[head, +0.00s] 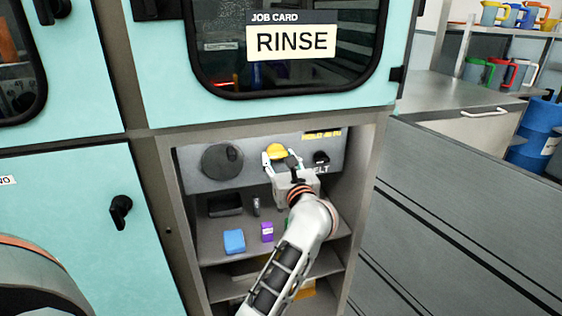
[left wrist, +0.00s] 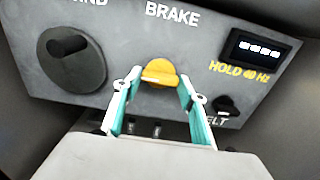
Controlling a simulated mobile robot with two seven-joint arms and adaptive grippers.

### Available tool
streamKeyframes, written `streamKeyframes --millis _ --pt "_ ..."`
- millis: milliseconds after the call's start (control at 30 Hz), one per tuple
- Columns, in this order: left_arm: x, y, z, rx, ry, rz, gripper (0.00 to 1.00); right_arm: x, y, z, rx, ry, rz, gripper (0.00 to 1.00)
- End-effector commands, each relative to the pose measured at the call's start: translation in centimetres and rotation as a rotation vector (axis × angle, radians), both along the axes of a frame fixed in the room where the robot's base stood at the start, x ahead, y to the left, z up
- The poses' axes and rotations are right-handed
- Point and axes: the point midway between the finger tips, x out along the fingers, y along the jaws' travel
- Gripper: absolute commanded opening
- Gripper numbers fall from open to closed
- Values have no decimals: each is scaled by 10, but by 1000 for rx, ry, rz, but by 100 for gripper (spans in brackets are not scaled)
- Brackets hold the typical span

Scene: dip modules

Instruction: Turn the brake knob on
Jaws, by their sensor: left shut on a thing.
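The yellow brake knob (head: 276,151) sits on the grey control panel (head: 330,147), between a big dark dial and a small black switch. In the left wrist view the knob (left wrist: 160,72) is under the word BRAKE, and its raised bar lies roughly crosswise. My left gripper (head: 278,157) is at the panel with a fingertip on each side of the knob. In the left wrist view the gripper (left wrist: 160,84) is shut on the knob, its pale teal fingers flanking it. My right gripper is not in view.
A dark round dial (left wrist: 72,60) is left of the knob. A small display (left wrist: 262,48) and a black switch (left wrist: 229,105) are to its right. Below the panel, a shelf holds a blue block (head: 234,241) and a purple box (head: 267,232). A RINSE card (head: 292,41) hangs above.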

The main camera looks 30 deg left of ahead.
Motion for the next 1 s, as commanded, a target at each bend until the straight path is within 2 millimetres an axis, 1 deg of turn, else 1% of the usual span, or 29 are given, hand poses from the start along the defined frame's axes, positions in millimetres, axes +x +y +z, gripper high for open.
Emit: streamKeyframes --millis 500,533,600,900,1000 --pt "0 0 0 -18 -18 0 20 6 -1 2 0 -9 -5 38" --pt "0 0 0 -18 -18 -1 44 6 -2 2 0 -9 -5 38" --pt "0 0 0 -17 -17 0 58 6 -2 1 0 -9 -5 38" --pt "0 0 0 -15 -16 0 58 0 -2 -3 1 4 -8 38" --pt "-3 -4 -1 -16 -16 -1 58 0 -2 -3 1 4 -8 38"
